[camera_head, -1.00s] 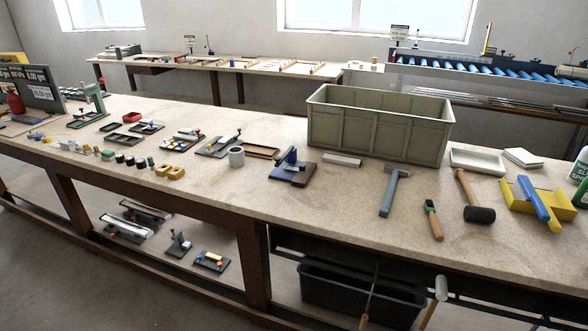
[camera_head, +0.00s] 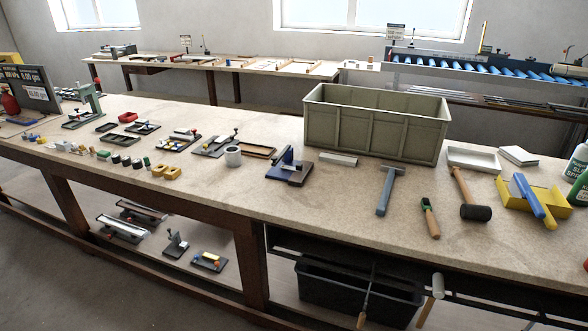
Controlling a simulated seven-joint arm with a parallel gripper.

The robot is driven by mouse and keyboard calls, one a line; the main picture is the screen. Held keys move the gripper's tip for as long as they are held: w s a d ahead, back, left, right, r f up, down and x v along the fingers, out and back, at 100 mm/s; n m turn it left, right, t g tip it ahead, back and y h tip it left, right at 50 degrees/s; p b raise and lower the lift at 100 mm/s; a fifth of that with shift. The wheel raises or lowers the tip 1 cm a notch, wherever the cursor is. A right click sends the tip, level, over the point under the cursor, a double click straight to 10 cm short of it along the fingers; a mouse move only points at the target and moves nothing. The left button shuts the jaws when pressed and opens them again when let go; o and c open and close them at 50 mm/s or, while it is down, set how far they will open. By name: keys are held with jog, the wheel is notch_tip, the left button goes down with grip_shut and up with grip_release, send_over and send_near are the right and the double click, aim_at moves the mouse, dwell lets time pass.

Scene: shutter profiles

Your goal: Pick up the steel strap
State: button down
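I cannot pick out the steel strap with certainty. A short pale grey bar (camera_head: 338,158) lies flat on the bench in front of the green crate, but its material is not clear. Several long thin metal lengths (camera_head: 490,99) lie on the rack below the blue roller conveyor at the back right, too small to tell apart. My gripper is not in view.
The long bench (camera_head: 335,205) carries a large green crate (camera_head: 373,128), a grey-headed tool (camera_head: 387,188), a mallet (camera_head: 470,194), a yellow block with a blue bar (camera_head: 530,197) and several small fixtures at left. A black bin (camera_head: 355,296) stands below. The bench's front middle is clear.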

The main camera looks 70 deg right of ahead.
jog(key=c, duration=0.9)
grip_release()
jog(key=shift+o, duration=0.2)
